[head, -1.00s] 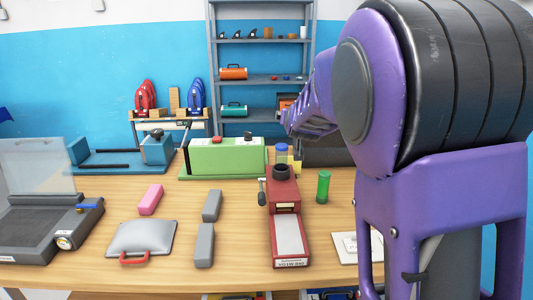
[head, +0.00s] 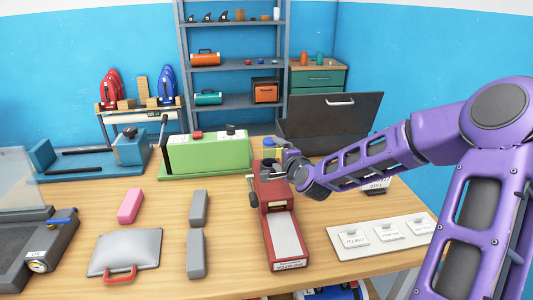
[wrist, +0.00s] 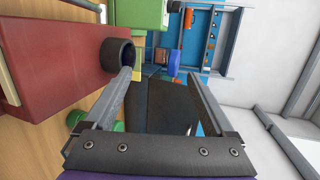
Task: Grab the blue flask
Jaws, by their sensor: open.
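The blue-topped flask (head: 269,153) stands on the table just behind the red machine (head: 283,232); the machine and my gripper hide its lower part. In the wrist view the blue piece (wrist: 174,63) shows beyond and between my fingertips, nearer the right finger. My gripper (head: 282,160) is over the back end of the red machine, close to the flask in the picture. It also shows in the wrist view (wrist: 159,76), with its two fingers wide apart and nothing held. The left finger appears close to the machine's dark round collar (wrist: 117,54).
A green machine (head: 206,154) stands behind and to the left. A dark open case (head: 333,122) stands behind to the right. Grey blocks (head: 196,254), a pink block (head: 130,206) and a grey pad (head: 125,250) lie front left. A labelled white panel (head: 383,235) lies right.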

